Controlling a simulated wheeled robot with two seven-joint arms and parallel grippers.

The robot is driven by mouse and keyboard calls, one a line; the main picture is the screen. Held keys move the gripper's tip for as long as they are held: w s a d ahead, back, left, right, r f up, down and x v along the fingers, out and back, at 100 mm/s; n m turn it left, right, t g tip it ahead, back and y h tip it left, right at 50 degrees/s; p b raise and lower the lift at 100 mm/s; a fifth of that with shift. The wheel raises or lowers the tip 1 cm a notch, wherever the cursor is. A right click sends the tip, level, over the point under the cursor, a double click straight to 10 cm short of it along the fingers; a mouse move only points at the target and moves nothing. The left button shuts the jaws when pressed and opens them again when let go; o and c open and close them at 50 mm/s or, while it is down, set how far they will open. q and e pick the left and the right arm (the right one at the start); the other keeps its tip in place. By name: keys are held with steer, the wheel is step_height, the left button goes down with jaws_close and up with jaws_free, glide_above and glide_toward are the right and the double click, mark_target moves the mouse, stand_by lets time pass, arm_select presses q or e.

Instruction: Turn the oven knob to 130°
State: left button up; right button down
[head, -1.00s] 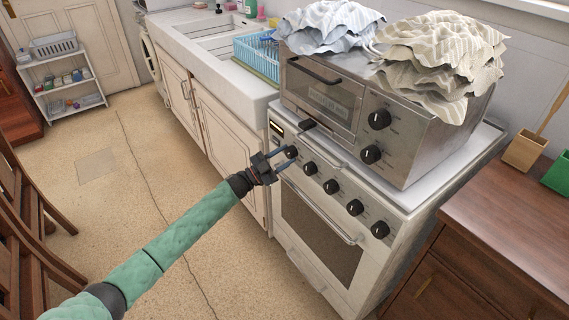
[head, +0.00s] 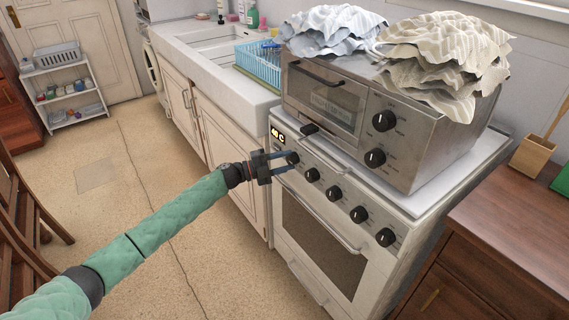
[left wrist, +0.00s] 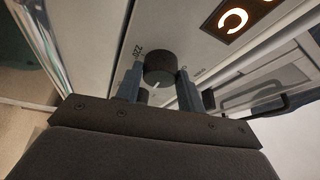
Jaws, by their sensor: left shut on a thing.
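The oven (head: 325,240) is white with a row of several dark knobs along its front panel. The leftmost one, the oven knob (head: 293,157), is black and round, and a white pointer line shows on it in the left wrist view (left wrist: 160,66). My left gripper (head: 286,161) has its two fingers on either side of this knob and is shut on it; the fingers also show in the left wrist view (left wrist: 160,82). A small display (head: 278,135) above the knob is lit orange, its number too small to read surely. My right gripper is out of view.
A steel toaster oven (head: 350,110) with two knobs stands on top, with folded cloths (head: 445,60) on it. The oven door handle (head: 325,222) lies below the knobs. A wooden cabinet (head: 500,230) stands at right.

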arm_select(q)
steer(key=shift+m, duration=0.3)
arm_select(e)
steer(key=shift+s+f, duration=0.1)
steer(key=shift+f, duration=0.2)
arm_select(q)
steer(key=o, duration=1)
steer(key=shift+c, duration=0.2)
steer(key=shift+a, duration=0.1)
steer(key=shift+s+a+f, duration=0.1)
steer(key=shift+a, duration=0.2)
steer(key=r+b+v, duration=0.1)
steer(key=v, duration=0.5)
steer(key=shift+a+f, duration=0.45)
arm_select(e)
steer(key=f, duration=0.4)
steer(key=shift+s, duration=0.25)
